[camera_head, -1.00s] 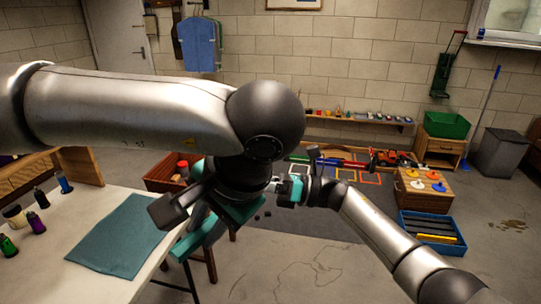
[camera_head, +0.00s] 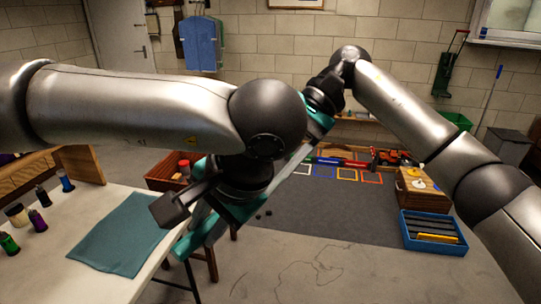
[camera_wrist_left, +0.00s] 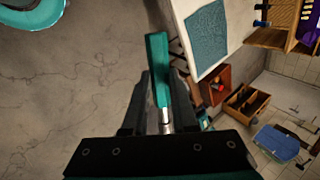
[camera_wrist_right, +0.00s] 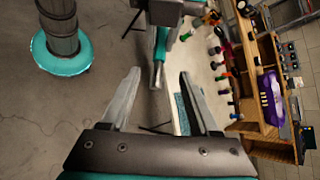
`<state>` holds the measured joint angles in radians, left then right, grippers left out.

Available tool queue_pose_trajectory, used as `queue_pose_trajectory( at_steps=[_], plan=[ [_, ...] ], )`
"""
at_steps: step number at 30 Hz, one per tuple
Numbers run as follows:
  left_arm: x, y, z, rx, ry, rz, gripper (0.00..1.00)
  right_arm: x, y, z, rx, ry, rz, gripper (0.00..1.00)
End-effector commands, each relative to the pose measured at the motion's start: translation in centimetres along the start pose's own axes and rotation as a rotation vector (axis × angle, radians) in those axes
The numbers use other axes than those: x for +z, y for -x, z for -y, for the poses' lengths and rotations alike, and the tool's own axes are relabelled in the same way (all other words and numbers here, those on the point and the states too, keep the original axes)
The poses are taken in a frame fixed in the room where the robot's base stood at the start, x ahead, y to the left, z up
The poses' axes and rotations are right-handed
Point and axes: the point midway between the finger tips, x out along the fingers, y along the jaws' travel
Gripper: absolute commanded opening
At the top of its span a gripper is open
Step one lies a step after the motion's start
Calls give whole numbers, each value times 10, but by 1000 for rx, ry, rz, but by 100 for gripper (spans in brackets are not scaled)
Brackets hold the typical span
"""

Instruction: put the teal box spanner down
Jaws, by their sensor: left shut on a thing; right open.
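The teal box spanner (camera_wrist_left: 157,58) has a teal handle and a silver shaft. In the left wrist view it stands between the fingers of my left gripper (camera_wrist_left: 161,88), which is shut on it. In the right wrist view the spanner (camera_wrist_right: 160,46) hangs below my left gripper, beyond the open, empty fingers of my right gripper (camera_wrist_right: 160,76). In the head view my left gripper (camera_head: 180,212) is beside the white table's right edge; I cannot clearly separate the spanner from teal arm parts there. My right gripper is partly hidden behind my left arm.
A teal mat (camera_head: 122,235) lies on the white table (camera_head: 98,202), its middle bare. Several small bottles (camera_head: 38,222) stand at the table's left. A blue crate (camera_head: 434,231) and a wooden box (camera_head: 420,190) stand on the floor at right. A reddish box (camera_head: 168,172) sits behind the table.

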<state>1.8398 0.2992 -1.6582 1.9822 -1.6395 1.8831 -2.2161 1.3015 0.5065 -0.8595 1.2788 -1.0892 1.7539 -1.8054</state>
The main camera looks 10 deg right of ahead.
Motion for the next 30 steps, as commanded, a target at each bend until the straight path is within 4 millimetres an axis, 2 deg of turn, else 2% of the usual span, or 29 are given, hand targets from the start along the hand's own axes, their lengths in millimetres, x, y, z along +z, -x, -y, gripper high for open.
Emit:
queue_pose_trajectory(
  at_steps=[9,15,21,28,30],
  plan=[
    [0,0,0,0,0,0,0,0,-63,0,2,-2,5,62],
    [0,0,0,0,0,0,0,0,-89,0,0,-2,3,62],
    [0,0,0,0,0,0,0,1,-99,1,-3,-2,3,62],
    [0,0,0,0,0,0,0,1,-100,1,-3,-2,3,62],
    [0,0,0,0,0,0,0,1,-100,1,-3,-2,3,56]
  ],
)
